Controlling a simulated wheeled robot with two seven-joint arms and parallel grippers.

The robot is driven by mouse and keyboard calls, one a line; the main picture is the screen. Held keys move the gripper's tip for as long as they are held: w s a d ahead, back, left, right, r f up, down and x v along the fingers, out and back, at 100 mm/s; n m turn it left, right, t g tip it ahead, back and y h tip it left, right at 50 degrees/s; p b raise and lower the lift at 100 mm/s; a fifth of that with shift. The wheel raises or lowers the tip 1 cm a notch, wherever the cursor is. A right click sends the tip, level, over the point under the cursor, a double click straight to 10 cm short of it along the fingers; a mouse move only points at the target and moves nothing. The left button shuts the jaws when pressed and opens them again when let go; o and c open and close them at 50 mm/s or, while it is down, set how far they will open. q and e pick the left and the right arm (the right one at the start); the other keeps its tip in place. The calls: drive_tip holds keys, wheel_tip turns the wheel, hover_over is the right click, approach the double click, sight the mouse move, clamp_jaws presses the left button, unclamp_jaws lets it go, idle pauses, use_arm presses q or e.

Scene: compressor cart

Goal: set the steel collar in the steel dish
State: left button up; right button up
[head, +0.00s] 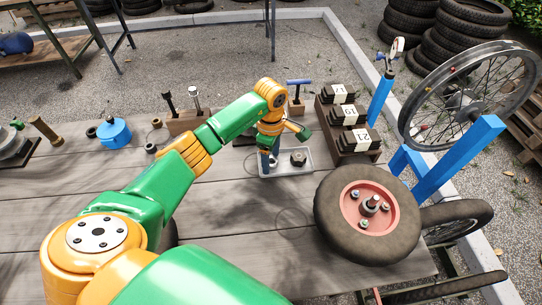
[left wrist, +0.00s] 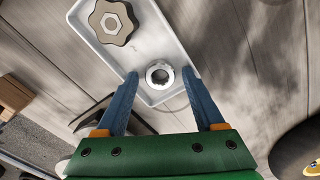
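The steel dish is a shallow pale rectangular tray (head: 290,171) on the wooden bench; it also shows in the left wrist view (left wrist: 152,35). A steel collar (left wrist: 160,75), a small ring with a dark hole, is inside the near end of the dish. My left gripper (left wrist: 160,74) is open, its blue fingers on either side of the collar with visible gaps. In the head view my left gripper (head: 268,160) points down over the dish's left part and mostly hides the collar. My right gripper is in neither view.
A dark knob (head: 298,158) with a light hub lies in the dish beside the collar. A numbered rack of black blocks (head: 350,128) stands right of it, a wheel with a pink hub (head: 367,215) in front. The bench's front middle is clear.

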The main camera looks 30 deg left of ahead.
use_arm(q)
wheel_tip(320, 180, up, 12)
drive_tip(key=shift+r, duration=0.25)
drive_tip(key=shift+f, duration=0.1)
idle(0.5)
